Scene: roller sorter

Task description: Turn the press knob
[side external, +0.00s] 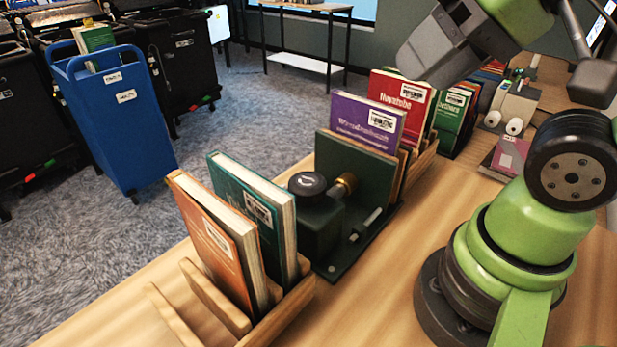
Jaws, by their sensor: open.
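The dark green press (320,228) stands on the wooden table between two groups of upright books. A round black knob (307,184) with a small pale mark sits on top of its block. A brass-coloured part (344,185) sticks out beside the knob, towards an upright green plate (352,172). My gripper (425,58) is grey and hangs at the upper right of the picture, well above the table and apart from the press. It is open, and I see nothing held in it. Its finger details are hard to make out.
An orange book (215,245) and a teal book (262,213) stand in a wooden rack (290,312) close in front of the press. Purple (365,122) and red (400,95) books stand behind it. A blue cart (112,120) stands on the carpet. Bare table lies right of the press.

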